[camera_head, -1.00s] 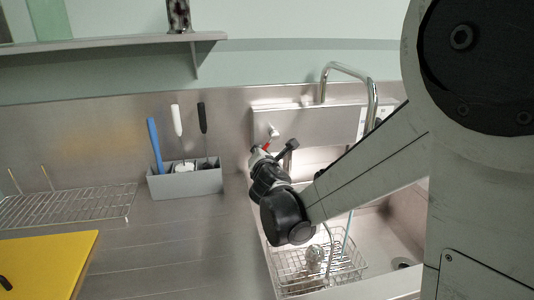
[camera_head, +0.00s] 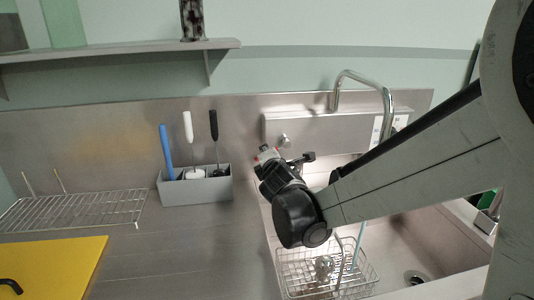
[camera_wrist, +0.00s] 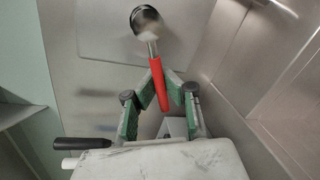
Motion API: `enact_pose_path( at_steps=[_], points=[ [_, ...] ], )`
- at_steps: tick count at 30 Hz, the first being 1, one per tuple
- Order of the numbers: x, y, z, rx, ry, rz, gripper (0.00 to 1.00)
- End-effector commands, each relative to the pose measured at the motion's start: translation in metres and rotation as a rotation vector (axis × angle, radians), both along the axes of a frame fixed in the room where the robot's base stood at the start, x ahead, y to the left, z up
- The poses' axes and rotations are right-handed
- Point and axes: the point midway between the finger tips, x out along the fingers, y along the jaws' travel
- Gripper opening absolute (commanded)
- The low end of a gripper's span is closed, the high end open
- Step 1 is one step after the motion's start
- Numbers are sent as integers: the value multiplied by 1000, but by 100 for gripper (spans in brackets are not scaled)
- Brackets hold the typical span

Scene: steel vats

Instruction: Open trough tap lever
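The tap lever (camera_wrist: 158,82) is red and joins a round metal fitting (camera_wrist: 146,20) on the steel wall in the wrist view. My gripper (camera_wrist: 160,83) has green-sided fingers, one on each side of the lever. The fingertips lie close to the lever; whether they press on it cannot be told. The curved spout (camera_head: 385,95) rises to the right.
A wire basket (camera_head: 350,285) stands in the trough (camera_head: 395,270) below my arm. A grey utensil holder (camera_head: 196,187) is left of my gripper. A wire rack (camera_head: 85,210) and a yellow board (camera_head: 60,265) lie farther left. A shelf (camera_head: 110,50) is above.

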Motion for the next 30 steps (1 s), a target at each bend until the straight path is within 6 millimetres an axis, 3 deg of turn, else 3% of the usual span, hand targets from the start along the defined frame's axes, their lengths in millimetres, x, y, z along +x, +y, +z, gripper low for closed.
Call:
enact_pose_path(
  at_steps=[8, 14, 23, 30],
  points=[
    [0, 0, 0, -1, 0, 0, 2],
    [0, 0, 0, -1, 0, -1, 28],
    [-1, 0, 0, -2, -1, -1, 29],
    [-23, -1, 4, -2, 0, 0, 29]
  ],
)
